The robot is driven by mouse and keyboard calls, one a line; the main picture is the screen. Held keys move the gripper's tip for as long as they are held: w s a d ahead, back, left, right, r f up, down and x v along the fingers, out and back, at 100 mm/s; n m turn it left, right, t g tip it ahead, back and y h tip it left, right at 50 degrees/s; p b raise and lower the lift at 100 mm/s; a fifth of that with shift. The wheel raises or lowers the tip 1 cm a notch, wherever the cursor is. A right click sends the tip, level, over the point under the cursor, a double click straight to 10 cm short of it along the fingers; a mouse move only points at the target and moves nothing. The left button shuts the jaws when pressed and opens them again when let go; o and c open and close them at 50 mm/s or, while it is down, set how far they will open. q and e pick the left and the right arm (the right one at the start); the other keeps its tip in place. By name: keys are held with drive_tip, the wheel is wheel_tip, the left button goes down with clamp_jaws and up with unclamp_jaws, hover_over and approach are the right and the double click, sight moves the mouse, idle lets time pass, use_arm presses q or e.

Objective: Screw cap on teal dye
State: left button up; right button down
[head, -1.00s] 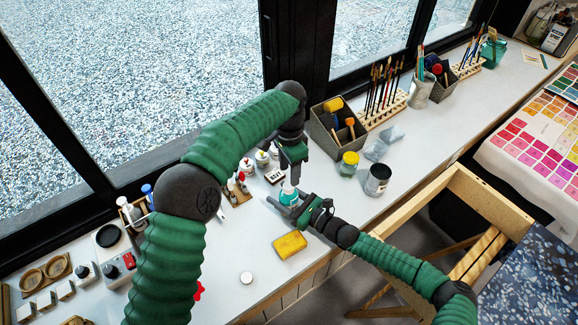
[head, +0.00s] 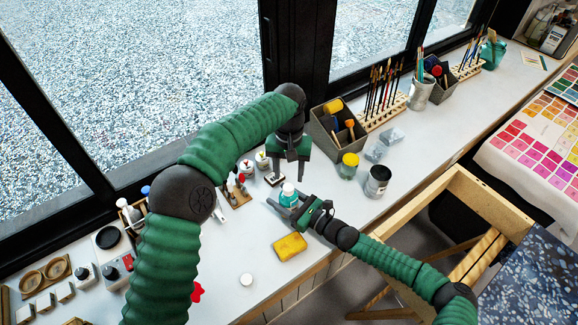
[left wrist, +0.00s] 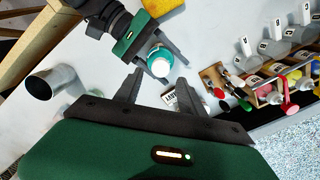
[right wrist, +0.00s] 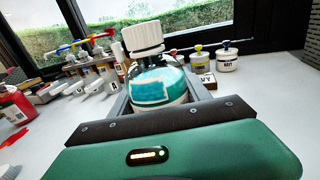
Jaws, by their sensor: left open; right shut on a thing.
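The teal dye bottle (head: 288,200) stands upright near the front of the counter, with a ribbed white cap (right wrist: 143,36) seated on its neck. Whether the cap is fully tight cannot be told. My right gripper (head: 287,209) is shut around the bottle's body; its fingers flank the bottle in the right wrist view. My left gripper (head: 290,174) is open and empty, just behind the bottle and apart from the cap. In the left wrist view the cap (left wrist: 160,67) shows beyond the left gripper's spread fingers (left wrist: 156,92).
A yellow sponge (head: 290,246) lies in front of the bottle, and a small white disc (head: 246,279) lies to its left.

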sight(289, 187)
use_arm(q)
wheel_tip(289, 187, down, 6)
drive_tip(key=shift+r, duration=0.15)
clamp_jaws()
idle(0.3)
drive_tip(key=shift+m, duration=0.6)
drive_tip(key=shift+o, duration=0.3)
unclamp_jaws()
